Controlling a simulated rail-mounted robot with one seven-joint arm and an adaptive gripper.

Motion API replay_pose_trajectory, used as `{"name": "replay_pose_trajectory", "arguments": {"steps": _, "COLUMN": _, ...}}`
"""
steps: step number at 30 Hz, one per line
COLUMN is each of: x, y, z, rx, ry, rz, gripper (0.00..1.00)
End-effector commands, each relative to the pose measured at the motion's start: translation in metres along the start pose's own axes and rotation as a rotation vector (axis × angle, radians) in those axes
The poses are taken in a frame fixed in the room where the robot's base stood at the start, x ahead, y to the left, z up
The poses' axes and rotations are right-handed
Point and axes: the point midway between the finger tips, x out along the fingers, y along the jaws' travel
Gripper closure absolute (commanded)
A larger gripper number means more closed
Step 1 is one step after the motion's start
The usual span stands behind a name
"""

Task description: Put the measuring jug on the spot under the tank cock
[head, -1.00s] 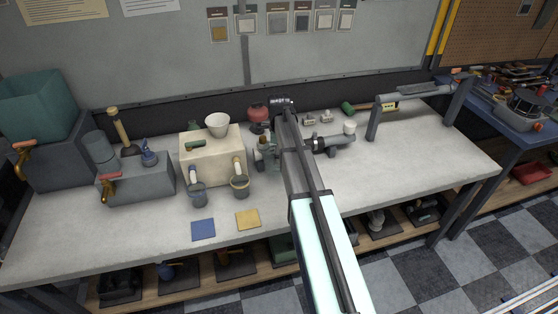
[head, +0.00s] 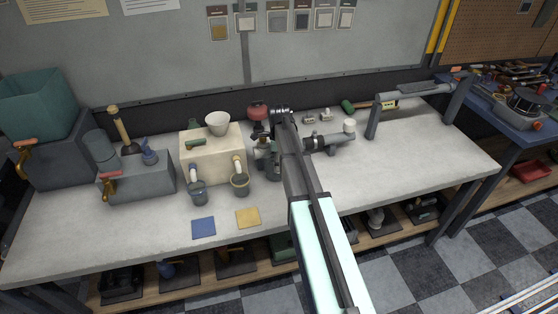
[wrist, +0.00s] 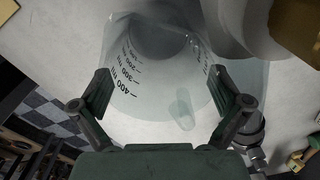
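The measuring jug (wrist: 160,85) is clear, with dark graduation marks, and fills the middle of the wrist view. I look down into it. My gripper (wrist: 162,92) has its two green-grey fingers spread on either side of the jug; no firm grip shows. In the head view my gripper (head: 272,166) is low over the middle of the bench, and my arm hides most of the jug there. At the far left, a teal tank (head: 38,100) sits on a dark stand with a brass cock (head: 24,158) with an orange handle. The spot under it is not clearly visible.
A grey box (head: 140,178) with an orange-handled cock and a cream block (head: 212,160) with small buckets below its spouts stand between tank and gripper. Blue (head: 203,228) and yellow (head: 248,218) squares lie in front. A grey pipe fitting (head: 332,140) is at right.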

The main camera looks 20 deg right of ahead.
Motion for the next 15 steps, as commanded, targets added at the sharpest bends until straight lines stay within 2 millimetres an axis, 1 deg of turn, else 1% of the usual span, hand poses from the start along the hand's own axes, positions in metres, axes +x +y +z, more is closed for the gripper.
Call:
{"name": "replay_pose_trajectory", "arguments": {"steps": 6, "x": 0.0, "y": 0.0, "z": 0.0, "rx": 0.0, "ry": 0.0, "rz": 0.0, "gripper": 0.0}}
{"name": "replay_pose_trajectory", "arguments": {"steps": 10, "x": -0.004, "y": 0.0, "z": 0.0, "rx": 0.0, "ry": 0.0, "rz": 0.0, "gripper": 0.0}}
{"name": "replay_pose_trajectory", "arguments": {"steps": 15, "x": -0.021, "y": -0.001, "z": 0.0, "rx": 0.0, "ry": -0.001, "rz": -0.002, "gripper": 0.0}}
